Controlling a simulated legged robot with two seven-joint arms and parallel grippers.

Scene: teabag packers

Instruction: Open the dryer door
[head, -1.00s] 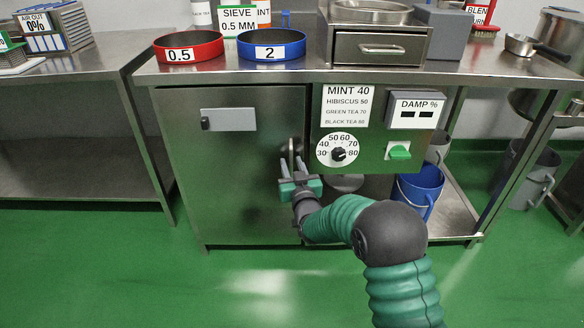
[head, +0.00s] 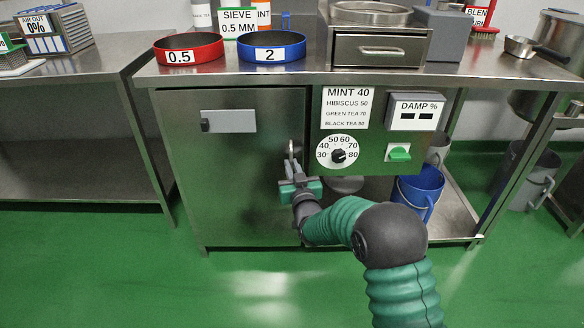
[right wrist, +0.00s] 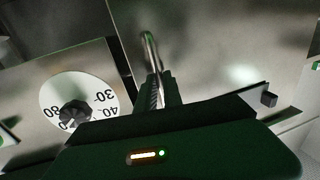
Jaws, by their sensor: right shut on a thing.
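The dryer door (head: 225,175) is a flat steel panel under the counter, and it looks closed against its frame. Its upright bar handle (head: 291,149) is near the right edge of the door. My right gripper (head: 291,168) is shut on the handle. In the right wrist view the door (right wrist: 215,50) fills the right side, and the handle (right wrist: 151,48) rises from between the fingers of my right gripper (right wrist: 162,82). The fingers hide the handle's lower part. My left gripper is not in view.
Right of the door are a temperature dial (head: 338,155), a green switch (head: 399,153) and a damp meter (head: 416,112). A blue bucket (head: 418,190) stands on the lower shelf at right. The green floor (head: 220,290) before the door is clear apart from my arm.

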